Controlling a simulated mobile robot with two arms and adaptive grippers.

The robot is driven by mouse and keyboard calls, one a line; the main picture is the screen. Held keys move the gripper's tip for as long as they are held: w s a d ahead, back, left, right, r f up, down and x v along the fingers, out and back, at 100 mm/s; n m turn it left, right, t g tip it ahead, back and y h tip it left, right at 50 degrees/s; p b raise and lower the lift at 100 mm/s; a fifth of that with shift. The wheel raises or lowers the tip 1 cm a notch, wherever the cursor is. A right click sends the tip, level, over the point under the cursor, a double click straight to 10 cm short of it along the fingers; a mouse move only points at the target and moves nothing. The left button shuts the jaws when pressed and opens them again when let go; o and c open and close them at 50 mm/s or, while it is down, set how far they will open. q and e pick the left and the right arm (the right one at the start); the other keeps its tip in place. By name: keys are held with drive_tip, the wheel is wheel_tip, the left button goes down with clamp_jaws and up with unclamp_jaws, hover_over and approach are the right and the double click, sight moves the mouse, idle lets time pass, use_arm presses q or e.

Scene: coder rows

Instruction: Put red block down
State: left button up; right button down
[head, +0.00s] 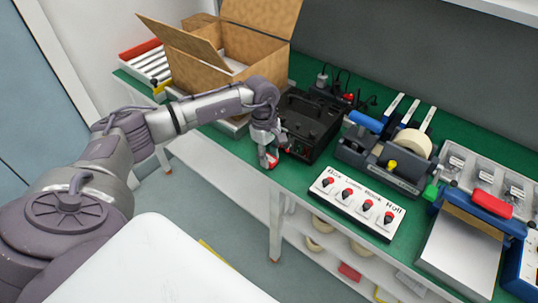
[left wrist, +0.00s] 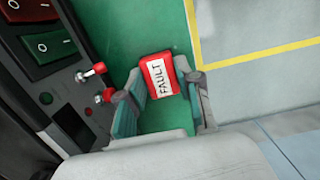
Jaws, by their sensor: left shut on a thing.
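The red block (left wrist: 153,66) carries a white label reading FAULT and sits between the fingers of my left gripper (left wrist: 163,82) in the left wrist view. In the head view my left gripper (head: 268,156) is shut on it, at the front edge of the green bench, with a little of the red block (head: 272,163) showing between the fingers. Green bench top lies under the block; whether the block touches it I cannot tell. My right gripper is not in view.
A black device (head: 312,125) with switches stands right beside my left gripper. A cardboard box (head: 195,72) is behind to the left. A white panel with red knobs (head: 357,204) lies to the right. The green bench top (head: 299,180) is bare between them.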

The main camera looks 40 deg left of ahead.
use_arm(q)
drive_tip(key=shift+f, duration=0.2)
drive_tip(key=o, duration=0.8)
drive_tip(key=shift+c, duration=0.2)
drive_tip(key=shift+r, duration=0.25)
wheel_tip(320, 180, up, 12)
drive_tip(key=a+b, duration=0.1)
drive_tip(key=shift+a, duration=0.25)
drive_tip(key=shift+f, duration=0.1)
